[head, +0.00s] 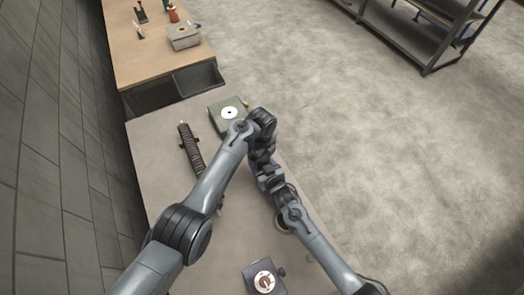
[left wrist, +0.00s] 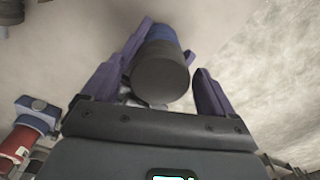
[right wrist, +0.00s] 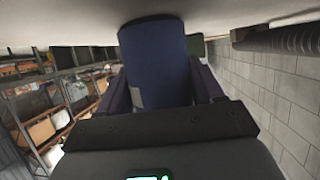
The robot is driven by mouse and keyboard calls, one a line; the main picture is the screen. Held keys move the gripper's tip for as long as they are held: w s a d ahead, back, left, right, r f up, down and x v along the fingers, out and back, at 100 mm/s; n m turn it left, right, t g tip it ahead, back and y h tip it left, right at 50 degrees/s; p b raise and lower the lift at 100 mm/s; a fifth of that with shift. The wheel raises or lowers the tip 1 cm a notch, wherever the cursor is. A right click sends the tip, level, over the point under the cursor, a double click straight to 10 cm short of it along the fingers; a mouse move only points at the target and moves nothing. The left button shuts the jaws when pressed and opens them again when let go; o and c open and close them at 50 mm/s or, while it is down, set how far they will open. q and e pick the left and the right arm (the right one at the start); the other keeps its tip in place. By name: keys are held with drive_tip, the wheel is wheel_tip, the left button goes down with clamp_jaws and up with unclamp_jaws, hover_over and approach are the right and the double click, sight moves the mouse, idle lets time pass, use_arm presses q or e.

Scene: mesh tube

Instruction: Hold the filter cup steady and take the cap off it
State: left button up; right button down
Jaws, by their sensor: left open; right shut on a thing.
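The filter cup is a blue cylinder (right wrist: 158,60) in the right wrist view, between the fingers of my right gripper (right wrist: 160,85), which is shut on it. In the left wrist view a dark grey cap (left wrist: 160,78) covers the cup's near end, with a strip of the blue cup (left wrist: 162,35) behind it. My left gripper (left wrist: 160,92) is open, its purple fingers on either side of the cap; a gap shows at the right finger, and contact at the left is unclear. In the head view my arms hide most of the cup.
On the table (head: 165,140) lie a dark ridged tube (head: 190,150), a green box with a white disc (head: 229,113) and a grey box with a round dial (head: 264,281). A round object (head: 281,224) is partly under my right arm. A wooden bench (head: 130,60) stands beyond.

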use_arm(q)
drive_tip(key=shift+f, duration=0.2)
drive_tip(key=c, duration=1.1)
drive_tip(key=n, duration=0.3)
drive_tip(key=o, duration=1.2)
drive_tip(key=shift+r, duration=0.1)
